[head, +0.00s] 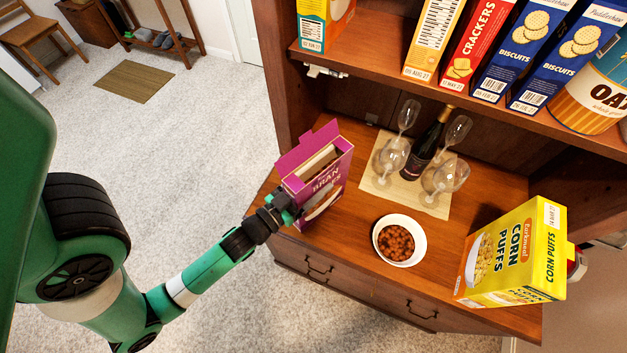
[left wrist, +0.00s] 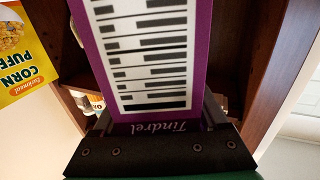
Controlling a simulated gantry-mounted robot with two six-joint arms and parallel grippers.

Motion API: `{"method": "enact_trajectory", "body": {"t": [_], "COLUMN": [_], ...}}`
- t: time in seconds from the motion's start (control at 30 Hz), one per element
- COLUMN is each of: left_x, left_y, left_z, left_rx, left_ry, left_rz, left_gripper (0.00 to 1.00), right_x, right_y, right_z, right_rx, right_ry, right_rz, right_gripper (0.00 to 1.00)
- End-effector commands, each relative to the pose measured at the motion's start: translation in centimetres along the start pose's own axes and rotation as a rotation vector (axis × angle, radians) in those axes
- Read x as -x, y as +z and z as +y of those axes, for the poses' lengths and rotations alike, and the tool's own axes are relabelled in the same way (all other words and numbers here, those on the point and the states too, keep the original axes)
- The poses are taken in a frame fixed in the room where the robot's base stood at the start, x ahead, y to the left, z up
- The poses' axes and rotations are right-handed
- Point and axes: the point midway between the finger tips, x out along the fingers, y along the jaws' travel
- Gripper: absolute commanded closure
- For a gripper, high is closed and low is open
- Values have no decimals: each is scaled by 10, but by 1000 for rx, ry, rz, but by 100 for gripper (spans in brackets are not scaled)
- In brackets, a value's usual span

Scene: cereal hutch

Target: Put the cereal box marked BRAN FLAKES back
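The purple BRAN FLAKES box (head: 325,190) is at the left end of the wooden counter, with its top flaps open. My left gripper (head: 284,206) is at the box's near side, low down. In the left wrist view, the box's narrow side (left wrist: 150,60), with its printed panel, lies between the two fingers (left wrist: 158,120). The fingers appear to press on it from both sides. I cannot tell whether the box's base touches the counter. My right gripper is not in view.
A yellow CORN PUFFS box (head: 515,255) stands at the counter's right, partly hiding a red and white object. A cereal bowl (head: 399,240) is mid-counter. Glasses and a bottle (head: 428,145) stand on a mat (head: 410,198). The shelf above holds a CRACKERS box (head: 476,45) and other packages.

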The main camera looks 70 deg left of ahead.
Motion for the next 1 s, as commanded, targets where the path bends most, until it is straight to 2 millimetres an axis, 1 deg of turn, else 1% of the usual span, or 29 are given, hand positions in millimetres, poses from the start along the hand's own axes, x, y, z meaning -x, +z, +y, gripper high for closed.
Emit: {"method": "enact_trajectory", "body": {"t": [0.03, 0.07, 0.3, 0.4, 0.43, 0.57, 0.7, 0.8, 0.9, 0.93, 1.0], "left_x": [0, 0, 0, 0, 2, 25, 60, 82, 100, 105, 113], "left_y": [0, 0, -1, -6, -3, 3, 7, 6, 3, 0, -2], "left_z": [0, 0, 0, 0, 0, 0, 0, 0, 0, 0, -1], "left_rx": [0, 0, 0, -1, -1, 0, -1, 0, -1, -1, 0], "left_ry": [0, 0, 0, 0, 0, 0, 0, 0, 1, 0, -1], "left_rz": [0, 0, 0, 0, -1, -3, -4, -4, -2, -5, -4], "left_gripper": [13, 10, 10, 10, 10, 10, 10, 10, 10, 10, 10], "right_x": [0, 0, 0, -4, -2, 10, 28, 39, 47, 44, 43], "right_y": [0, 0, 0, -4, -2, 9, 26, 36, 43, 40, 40], "right_z": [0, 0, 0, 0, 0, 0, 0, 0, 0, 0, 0], "right_rx": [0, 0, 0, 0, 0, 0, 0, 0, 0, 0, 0], "right_ry": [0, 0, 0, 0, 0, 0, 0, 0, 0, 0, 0], "right_rz": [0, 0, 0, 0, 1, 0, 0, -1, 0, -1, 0], "right_gripper": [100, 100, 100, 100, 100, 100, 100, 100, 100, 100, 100]}}
